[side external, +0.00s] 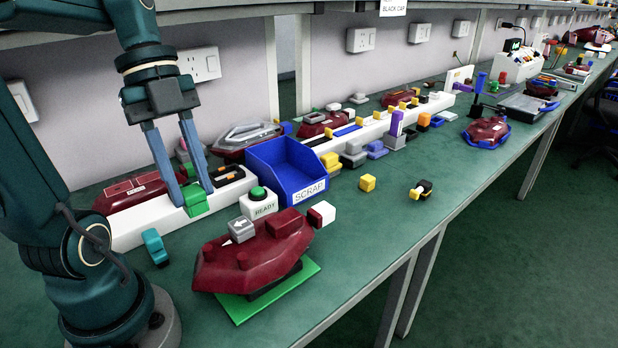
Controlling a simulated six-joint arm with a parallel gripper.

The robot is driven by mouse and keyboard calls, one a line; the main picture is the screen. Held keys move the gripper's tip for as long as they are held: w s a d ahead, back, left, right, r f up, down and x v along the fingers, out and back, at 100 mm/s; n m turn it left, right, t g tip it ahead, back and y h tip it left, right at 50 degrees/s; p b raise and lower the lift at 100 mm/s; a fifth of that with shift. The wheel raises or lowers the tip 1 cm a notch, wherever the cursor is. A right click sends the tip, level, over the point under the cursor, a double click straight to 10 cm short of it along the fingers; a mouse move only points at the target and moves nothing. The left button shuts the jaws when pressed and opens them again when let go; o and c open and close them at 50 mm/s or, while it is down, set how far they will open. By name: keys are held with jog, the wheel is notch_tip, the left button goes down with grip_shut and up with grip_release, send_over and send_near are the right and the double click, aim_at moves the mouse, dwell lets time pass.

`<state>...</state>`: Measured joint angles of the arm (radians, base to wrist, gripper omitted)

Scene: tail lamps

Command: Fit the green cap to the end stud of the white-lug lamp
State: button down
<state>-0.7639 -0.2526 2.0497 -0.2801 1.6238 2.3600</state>
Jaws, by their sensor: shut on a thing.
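My gripper (196,193) points down with its two blue-grey fingers shut on the green cap (197,204). The cap is at the white rail behind the front lamp; I cannot tell whether it touches the rail. The white-lug lamp (225,262) is dark red and sits tilted on a bright green plate (299,280) at the front. Its white lug (322,214) sticks out at its right end. A grey block with an arrow (241,229) sits on its top. I cannot make out the end stud clearly. My gripper is behind and left of this lamp, apart from it.
A blue SCRAP bin (272,165) and a white READY box with a green button (258,204) stand right of my gripper. A teal piece (155,247) lies at left. A yellow cube (367,183) and a black-and-yellow piece (421,190) lie on otherwise clear bench at right.

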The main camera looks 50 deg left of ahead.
aim_at(197, 215)
jog(key=shift+f, duration=0.1)
jog(key=shift+f, duration=2.7)
jog(key=shift+f, duration=0.1)
jog(key=shift+f, duration=1.4)
jog(key=c, duration=0.5)
grip_release()
jog(key=shift+r, duration=0.15)
jog(key=shift+v, duration=2.45)
